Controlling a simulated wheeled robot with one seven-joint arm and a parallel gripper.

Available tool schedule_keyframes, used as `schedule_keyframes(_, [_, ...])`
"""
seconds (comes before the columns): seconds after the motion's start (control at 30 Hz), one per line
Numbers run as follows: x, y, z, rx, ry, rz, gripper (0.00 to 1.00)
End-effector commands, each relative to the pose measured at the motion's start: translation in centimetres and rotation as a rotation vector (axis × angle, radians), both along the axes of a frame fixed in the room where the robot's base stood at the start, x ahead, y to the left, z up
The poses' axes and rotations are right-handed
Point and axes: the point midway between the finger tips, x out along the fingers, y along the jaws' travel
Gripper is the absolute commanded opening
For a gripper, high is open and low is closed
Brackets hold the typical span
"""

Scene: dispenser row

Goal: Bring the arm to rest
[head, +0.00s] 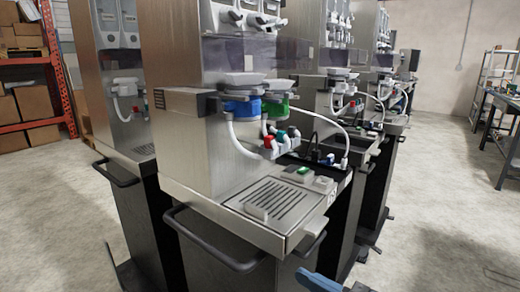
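My gripper cannot be made out in the head view. A blue bar with a dark piece beside it (318,281) juts in at the bottom edge, cut off by the frame. I cannot tell whether it belongs to my arm. The nearest dispenser (178,140) stands in the middle, a steel cabinet on a dark base. It has a blue collar (241,107), a green collar (281,107), small red, teal and blue valves with white hoses, and a slotted drip tray (275,203).
A black handle rail (212,250) sticks out from the nearest dispenser's front. More dispensers (110,70) stand left and behind in a row. Orange racking with boxes (25,100) is at far left, a workbench (506,115) at far right. The floor (430,200) on the right is clear.

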Motion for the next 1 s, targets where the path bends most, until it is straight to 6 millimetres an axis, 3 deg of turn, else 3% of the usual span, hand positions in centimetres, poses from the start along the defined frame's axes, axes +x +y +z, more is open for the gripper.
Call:
schedule_keyframes(0.27, [-1.7,-2.2,-3.2,0.012,0.090,-0.130,0.47])
schedule_keyframes(0.47, [-4.4,-5.0,-6.4,0.018,0.174,-0.279,0.47])
schedule_keyframes(0.73, [-12.0,-10.5,-10.4,0.021,0.272,-0.561,0.47])
schedule_keyframes(1.0, [-21.0,-14.5,-10.1,0.013,0.281,-0.764,0.47])
